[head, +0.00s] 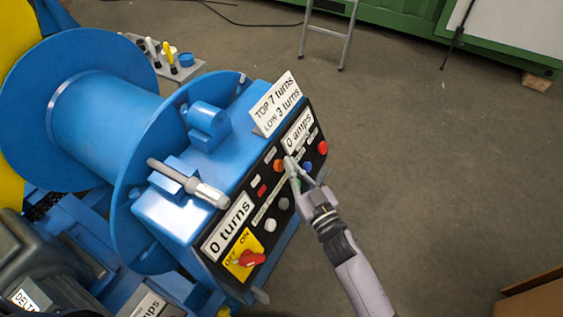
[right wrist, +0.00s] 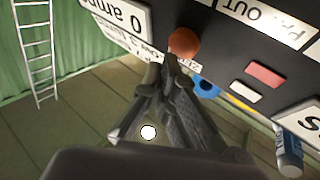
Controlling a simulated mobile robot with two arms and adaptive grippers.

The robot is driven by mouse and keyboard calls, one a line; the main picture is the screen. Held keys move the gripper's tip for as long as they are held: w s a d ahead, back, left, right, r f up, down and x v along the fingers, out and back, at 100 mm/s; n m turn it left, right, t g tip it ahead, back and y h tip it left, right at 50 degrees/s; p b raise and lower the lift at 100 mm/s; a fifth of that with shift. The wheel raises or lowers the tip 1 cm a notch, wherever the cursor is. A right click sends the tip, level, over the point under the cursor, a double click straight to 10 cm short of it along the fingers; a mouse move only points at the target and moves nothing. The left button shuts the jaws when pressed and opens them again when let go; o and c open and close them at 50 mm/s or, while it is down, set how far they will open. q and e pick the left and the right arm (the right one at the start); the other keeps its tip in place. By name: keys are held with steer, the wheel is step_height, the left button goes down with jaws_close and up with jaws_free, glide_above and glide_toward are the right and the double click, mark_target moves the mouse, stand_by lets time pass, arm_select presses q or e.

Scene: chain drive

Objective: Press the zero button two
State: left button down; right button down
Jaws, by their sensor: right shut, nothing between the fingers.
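The black control panel (head: 250,205) is on the front of a blue machine. It carries an orange button (head: 278,165), a blue button (head: 307,166), a grey button (head: 284,204), a white button (head: 269,224) and a red button (head: 322,147). In the right wrist view the tips lie close to the orange button (right wrist: 184,42) and the partly hidden blue button (right wrist: 206,88); contact is unclear.
The panel shows "0 turns" (head: 229,228) and "0 amps" (head: 298,131) plates and a red OFF/ON switch (head: 247,260). A large blue drum (head: 105,115) stands at left. A ladder (head: 328,30) stands behind.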

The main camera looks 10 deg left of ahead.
steer(key=shift+s+d, duration=0.1)
steer(key=shift+d, duration=0.05)
steer(key=shift+r, duration=0.1)
steer(key=d+p, duration=0.1)
steer(key=s+d+r+p, duration=0.1)
steer(key=d+r+p, duration=0.1)
steer(key=d, duration=0.1)
steer(key=shift+s+d, duration=0.1)
steer(key=shift+s, duration=0.25)
stand_by(0.5)
